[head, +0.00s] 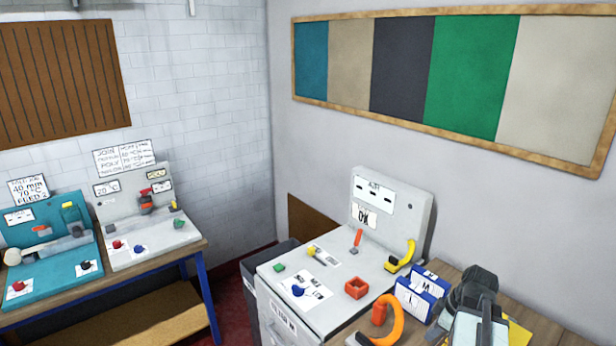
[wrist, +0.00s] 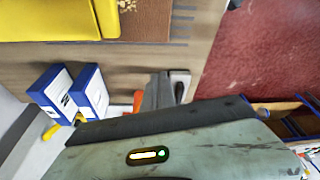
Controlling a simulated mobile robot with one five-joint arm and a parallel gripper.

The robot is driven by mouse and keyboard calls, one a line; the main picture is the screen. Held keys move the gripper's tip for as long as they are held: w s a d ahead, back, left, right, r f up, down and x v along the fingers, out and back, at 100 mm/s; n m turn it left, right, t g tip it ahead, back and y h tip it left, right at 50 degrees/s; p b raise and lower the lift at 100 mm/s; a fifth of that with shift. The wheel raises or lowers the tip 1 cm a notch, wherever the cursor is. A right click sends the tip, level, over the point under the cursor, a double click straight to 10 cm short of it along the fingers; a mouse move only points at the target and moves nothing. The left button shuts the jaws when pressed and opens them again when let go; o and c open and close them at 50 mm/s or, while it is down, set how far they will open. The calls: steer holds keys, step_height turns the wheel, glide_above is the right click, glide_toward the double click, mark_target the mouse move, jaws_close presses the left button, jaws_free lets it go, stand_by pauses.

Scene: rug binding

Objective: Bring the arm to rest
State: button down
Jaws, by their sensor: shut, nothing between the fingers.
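My arm and gripper (head: 474,290) show at the lower right of the head view, above the right end of the wooden bench (head: 545,325). In the wrist view my gripper (wrist: 164,90) shows at the centre with its fingers together and nothing between them. Its grey-green body fills the bottom of that view and hides what lies below. I cannot tell from these frames whether the fingers touch anything.
Blue-and-white boxes (head: 422,294) and an orange curved-handled tool (head: 391,322) stand close left of my arm. A grey machine panel (head: 330,270) with knobs is farther left. A teal machine (head: 50,270) stands on another bench. Red floor (wrist: 260,50) shows clear.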

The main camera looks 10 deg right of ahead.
steer(key=w+a+f+m+g+b, duration=0.1)
steer(key=w+a+f+m, duration=0.1)
steer(key=a, duration=0.8)
steer(key=w+a+f+m+h+b, duration=0.1)
steer(key=w+a+f+m+b, duration=0.1)
steer(key=a, duration=0.8)
steer(key=w+a+f+m+g+h+b, duration=0.1)
steer(key=w+a+f+m+b, duration=0.1)
steer(key=a, duration=0.9)
steer(key=shift+f+m+g, duration=0.3)
steer(key=shift+f+m, duration=0.25)
steer(key=shift+m, duration=0.65)
